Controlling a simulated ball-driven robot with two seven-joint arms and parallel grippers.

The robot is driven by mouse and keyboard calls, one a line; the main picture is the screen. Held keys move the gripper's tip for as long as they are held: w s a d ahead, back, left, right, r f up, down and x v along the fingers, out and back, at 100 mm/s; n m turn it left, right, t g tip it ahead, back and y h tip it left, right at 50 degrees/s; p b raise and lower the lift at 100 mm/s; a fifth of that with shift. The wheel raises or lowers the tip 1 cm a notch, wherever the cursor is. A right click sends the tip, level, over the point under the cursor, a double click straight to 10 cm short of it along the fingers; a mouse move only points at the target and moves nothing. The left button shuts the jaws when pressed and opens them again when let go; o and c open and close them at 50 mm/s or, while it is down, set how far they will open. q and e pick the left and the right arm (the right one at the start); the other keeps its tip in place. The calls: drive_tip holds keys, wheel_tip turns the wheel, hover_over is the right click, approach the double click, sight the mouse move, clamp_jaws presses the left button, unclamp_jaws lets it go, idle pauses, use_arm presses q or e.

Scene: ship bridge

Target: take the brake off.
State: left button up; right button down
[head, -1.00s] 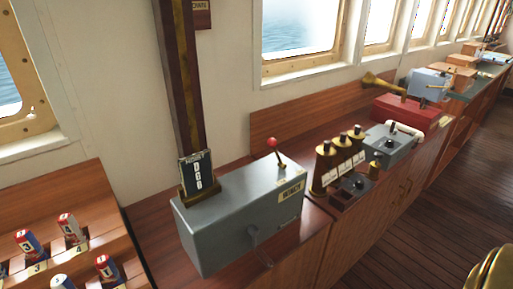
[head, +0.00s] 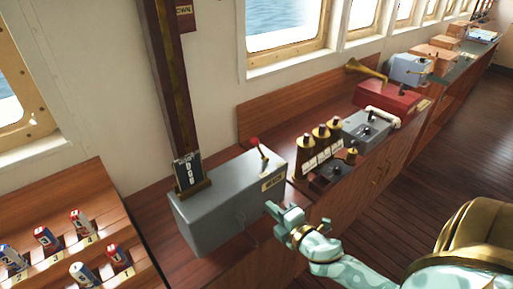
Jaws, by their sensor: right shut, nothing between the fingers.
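A grey metal box (head: 215,207) stands on the wooden counter. On its top a short lever (head: 262,157) with a red knob (head: 253,141) leans back to the left. A yellow label (head: 272,182) is on the box near the lever; I cannot read it surely. A faint crank handle (head: 241,217) shows on the front face. My right gripper (head: 274,208) is shut and empty, in front of the box's right end, lower than the lever and apart from the knob. Whether it touches the box I cannot tell. My left gripper is not in view.
A dark column (head: 168,80) with a small number board (head: 187,171) rises behind the box. Right of it stand brass cylinders (head: 320,135), a grey control box (head: 366,127) and a red box (head: 388,98) with a horn. A rack of numbered cans (head: 120,255) is at left.

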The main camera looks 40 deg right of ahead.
sight(260, 150)
wheel_tip(260, 150, up, 11)
drive_tip(key=a+n+t+y, duration=0.1)
drive_tip(key=n+t, duration=0.1)
drive_tip(key=shift+w+a+n+p, duration=0.3)
drive_tip(key=shift+a+p, duration=0.05)
drive_tip(key=w+p, duration=0.1)
drive_tip(key=w, duration=0.8)
drive_tip(key=shift+w+a, duration=0.1)
drive_tip(key=shift+w, duration=0.15)
drive_tip(key=d, duration=0.1)
drive_tip(key=w+d, duration=0.1)
drive_tip(key=d, duration=0.1)
drive_tip(key=shift+w+r, duration=0.2)
drive_tip(key=shift+r, duration=0.05)
drive_tip(key=shift+w+d+r, duration=0.1)
drive_tip(key=shift+d+r, duration=0.05)
drive_tip(key=shift+d, duration=0.25)
